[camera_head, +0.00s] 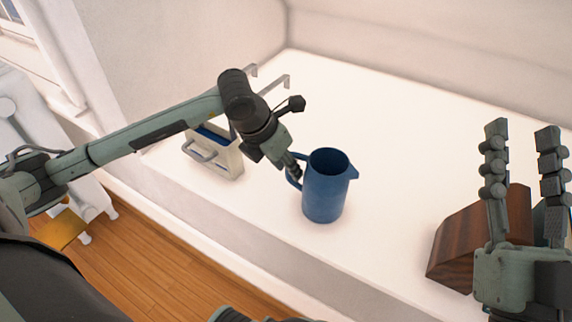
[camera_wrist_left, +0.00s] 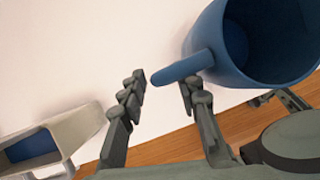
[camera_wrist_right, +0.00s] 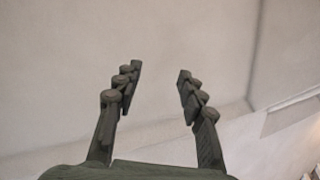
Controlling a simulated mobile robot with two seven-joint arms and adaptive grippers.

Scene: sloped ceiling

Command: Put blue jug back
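The blue jug (camera_head: 325,190) stands upright on the white surface, its spout to the right and its handle (camera_head: 294,178) to the left. My left gripper (camera_head: 291,168) is at the handle. In the left wrist view the jug (camera_wrist_left: 262,45) fills the upper right. The fingers of my left gripper (camera_wrist_left: 163,92) are spread, with the handle (camera_wrist_left: 183,68) reaching into the gap between the fingertips; I cannot tell whether either finger touches it. My right gripper (camera_head: 522,150) is raised at the right, open and empty; it also shows open in the right wrist view (camera_wrist_right: 158,85).
A cream box (camera_head: 225,158) with a handle and something blue inside stands at the front edge, left of the jug. A dark wooden block (camera_head: 458,245) is behind my right gripper. A wall bounds the back.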

